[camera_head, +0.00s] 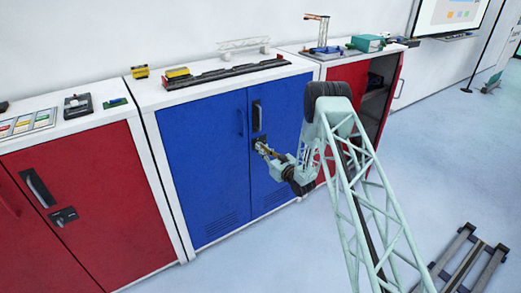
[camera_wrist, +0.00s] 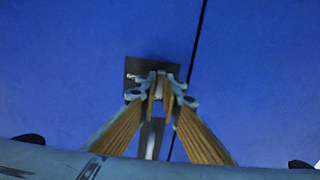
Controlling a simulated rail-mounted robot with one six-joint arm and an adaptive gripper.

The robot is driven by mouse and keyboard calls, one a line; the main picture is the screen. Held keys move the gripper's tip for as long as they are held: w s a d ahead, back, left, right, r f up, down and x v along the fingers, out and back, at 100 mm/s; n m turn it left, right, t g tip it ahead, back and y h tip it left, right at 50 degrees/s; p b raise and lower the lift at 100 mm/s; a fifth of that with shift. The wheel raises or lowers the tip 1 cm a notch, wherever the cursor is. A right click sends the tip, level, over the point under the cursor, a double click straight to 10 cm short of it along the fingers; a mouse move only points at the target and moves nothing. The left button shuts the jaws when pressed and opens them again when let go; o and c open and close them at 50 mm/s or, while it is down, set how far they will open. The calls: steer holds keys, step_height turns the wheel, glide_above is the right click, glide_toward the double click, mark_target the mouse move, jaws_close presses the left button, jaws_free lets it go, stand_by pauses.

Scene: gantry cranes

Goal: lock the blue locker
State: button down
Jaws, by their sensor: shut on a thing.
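The blue locker (camera_head: 205,140) stands in the middle of the row in the head view, and both its doors look shut. A dark handle (camera_head: 257,116) is on the right door, with a dark lock plate just below it. My gripper (camera_head: 262,147) is at that plate, its fingers closed in front of it. In the wrist view the lock plate (camera_wrist: 136,68) lies on the blue door, left of the dark door seam (camera_wrist: 195,45). My gripper (camera_wrist: 160,88) is shut on a small pale lock part at the plate. The fingers hide most of that part, and its turn cannot be told.
A red locker (camera_head: 85,205) stands to the left. Another red cabinet (camera_head: 385,100) to the right has a door standing open. Model trains and cranes sit on the white tops. A dark metal frame (camera_head: 470,262) lies on the floor at right.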

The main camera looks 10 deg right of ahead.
stand_by(0.3)
steer(key=c, duration=2.8)
jaws_free()
steer(key=shift+s, duration=0.1)
steer(key=shift+v, duration=5.9)
steer(key=shift+r, duration=0.1)
